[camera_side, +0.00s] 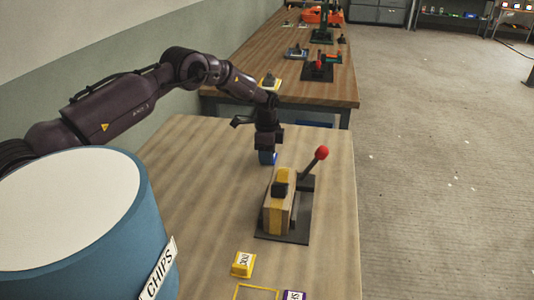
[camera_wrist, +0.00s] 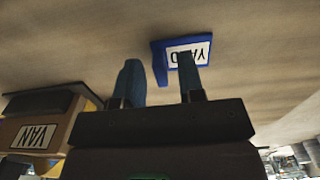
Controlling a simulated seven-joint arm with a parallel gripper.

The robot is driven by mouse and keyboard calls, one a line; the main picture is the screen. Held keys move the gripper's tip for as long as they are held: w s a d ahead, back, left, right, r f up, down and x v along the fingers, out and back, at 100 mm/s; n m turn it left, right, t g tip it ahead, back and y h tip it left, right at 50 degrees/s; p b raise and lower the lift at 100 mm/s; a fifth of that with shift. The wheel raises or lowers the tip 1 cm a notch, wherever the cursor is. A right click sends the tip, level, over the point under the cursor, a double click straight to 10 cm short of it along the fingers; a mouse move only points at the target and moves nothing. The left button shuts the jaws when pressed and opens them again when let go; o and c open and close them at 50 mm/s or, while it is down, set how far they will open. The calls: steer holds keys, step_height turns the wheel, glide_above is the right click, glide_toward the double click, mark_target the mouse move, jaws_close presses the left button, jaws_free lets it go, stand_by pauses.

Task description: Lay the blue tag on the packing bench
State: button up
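The blue tag (camera_wrist: 158,62) has a white label with black letters, upside down and partly hidden by a finger in the wrist view. In the side view the blue tag (camera_side: 268,158) shows just under my gripper (camera_side: 267,150), at the light wooden bench top. In the wrist view the two fingers of my gripper (camera_wrist: 160,80) stand apart, with the tag just beyond their tips; the right finger overlaps it. I cannot tell whether either finger touches it. Which bench is the packing bench is not marked in view.
A clamp fixture with a red-knobbed lever (camera_side: 321,153) stands right of my gripper on the light bench (camera_side: 200,200). A yellow tag (camera_side: 243,264) lies in front. A blue CHIPS bin (camera_side: 150,225) fills the left foreground. A darker bench (camera_side: 335,90) stands behind, bearing several items.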

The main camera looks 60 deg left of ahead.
step_height(320, 180, up, 12)
steer(key=r, duration=0.1)
steer(key=s+d+r+n+t, duration=0.15)
steer(key=s+d+r, duration=0.35)
steer(key=r, duration=0.5)
steer(key=s+d+r+n+t, duration=0.1)
steer(key=s+d+r+n, duration=0.2)
steer(key=s+d+r, duration=0.45)
steer(key=s+d+r+n+t, duration=0.1)
steer(key=s+d+n, duration=0.1)
steer(key=s, duration=0.8)
steer(key=s+d+r+n+t, duration=0.2)
steer(key=s+d, duration=0.2)
steer(key=s, duration=0.5)
steer(key=shift+s, duration=0.4)
